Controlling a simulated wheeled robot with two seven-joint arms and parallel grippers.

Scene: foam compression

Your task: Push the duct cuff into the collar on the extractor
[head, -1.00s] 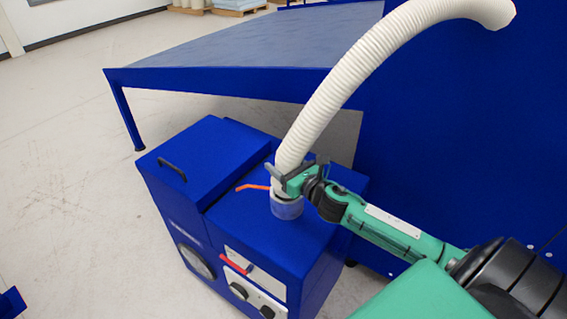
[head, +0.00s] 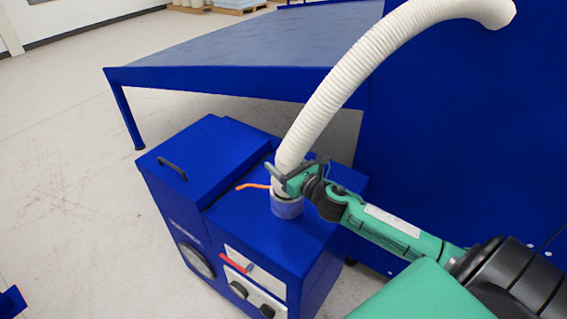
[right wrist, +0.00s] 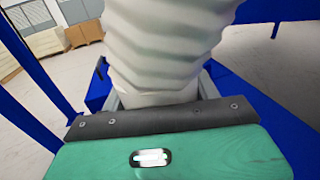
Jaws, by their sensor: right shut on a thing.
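The white corrugated duct (head: 345,82) arches down from the upper right to the blue extractor (head: 225,200). Its lower end, the cuff, is at the grey collar (head: 287,207) on the extractor's top. My right gripper (head: 279,177) is shut around the duct's lower end, just above the collar. The gripper partly hides the cuff, and I cannot tell how deep it sits. In the right wrist view the duct (right wrist: 165,45) rises between the fingers of my right gripper (right wrist: 160,95); the collar is hidden there. My left gripper is not in view.
An orange lever (head: 252,186) lies beside the collar on the extractor's top. A black handle (head: 172,168) is on its lid; knobs and a red handle (head: 235,264) are on its front. A blue-framed table (head: 240,60) stands behind, and a blue panel (head: 470,130) to the right.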

